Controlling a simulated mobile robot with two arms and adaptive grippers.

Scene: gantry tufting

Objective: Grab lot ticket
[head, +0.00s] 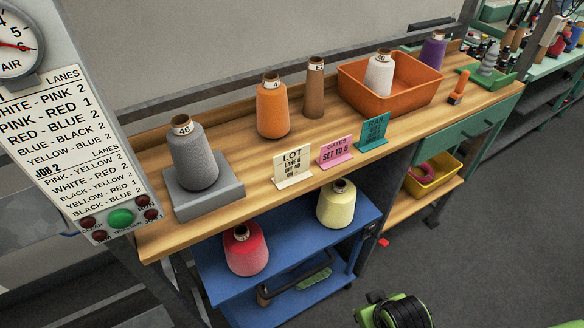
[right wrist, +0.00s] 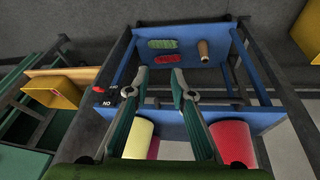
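The lot ticket (head: 293,167) is a small cream card reading "LOT" with smaller lines below. It stands on the front part of the wooden bench, left of a pink card (head: 336,151) and a teal card (head: 373,131). I do not make out the ticket in the right wrist view. My right gripper (right wrist: 158,95) is open, with nothing between its fingertips, in front of the blue cart. A green and black part of my right arm shows at the bottom of the head view, well below the ticket. My left gripper is not in view.
A grey cone (head: 194,154) on a grey block stands left of the ticket; an orange cone (head: 272,107) and brown cone (head: 314,90) stand behind. An orange bin (head: 408,102) is further right. Below, the blue cart (head: 300,240) holds red (head: 245,250) and yellow (head: 336,205) cones.

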